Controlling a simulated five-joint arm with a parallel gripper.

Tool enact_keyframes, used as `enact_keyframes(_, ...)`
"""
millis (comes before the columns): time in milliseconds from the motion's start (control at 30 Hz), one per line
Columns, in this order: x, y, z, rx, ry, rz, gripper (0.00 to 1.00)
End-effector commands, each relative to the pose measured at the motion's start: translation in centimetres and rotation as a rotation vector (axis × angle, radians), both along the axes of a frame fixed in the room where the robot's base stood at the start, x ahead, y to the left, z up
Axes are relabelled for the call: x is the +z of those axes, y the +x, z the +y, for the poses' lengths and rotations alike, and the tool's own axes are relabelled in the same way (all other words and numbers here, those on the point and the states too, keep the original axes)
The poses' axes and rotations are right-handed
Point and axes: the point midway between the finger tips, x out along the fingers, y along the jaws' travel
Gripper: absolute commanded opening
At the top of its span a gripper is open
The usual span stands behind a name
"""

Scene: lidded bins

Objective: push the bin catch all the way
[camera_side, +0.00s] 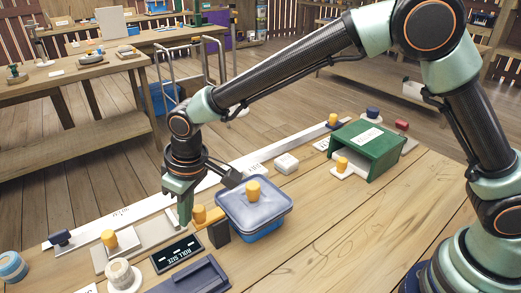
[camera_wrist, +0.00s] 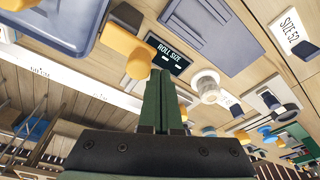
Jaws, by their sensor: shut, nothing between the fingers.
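The blue bin (camera_side: 262,222) stands on the wooden table under a pale translucent lid with a yellow knob (camera_side: 253,190). Its corner shows at the upper left of the wrist view (camera_wrist: 68,22). The orange catch (camera_side: 211,216) is beside the bin's left side, with a dark upright block (camera_side: 219,234) close to it. In the wrist view the catch's rounded orange end (camera_wrist: 139,64) faces me. My gripper (camera_side: 184,222) points down, shut and empty, just left of the catch. Its green fingertips (camera_wrist: 160,76) appear very near the orange end; I cannot tell whether they touch.
A black "ROLL SIZE" plate (camera_side: 177,254) lies in front of my gripper, with a dark blue tray (camera_side: 190,280) nearer. A beige plate with an orange knob (camera_side: 110,239) is left. A green open box (camera_side: 365,148) stands right. The right foreground table is clear.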

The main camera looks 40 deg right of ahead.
Motion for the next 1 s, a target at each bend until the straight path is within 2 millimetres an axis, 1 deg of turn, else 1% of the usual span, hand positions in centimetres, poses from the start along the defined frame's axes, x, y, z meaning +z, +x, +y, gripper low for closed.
enact_keyframes(1000,0.0,0.0,-2.8,-0.004,-0.008,-0.003,0.0)
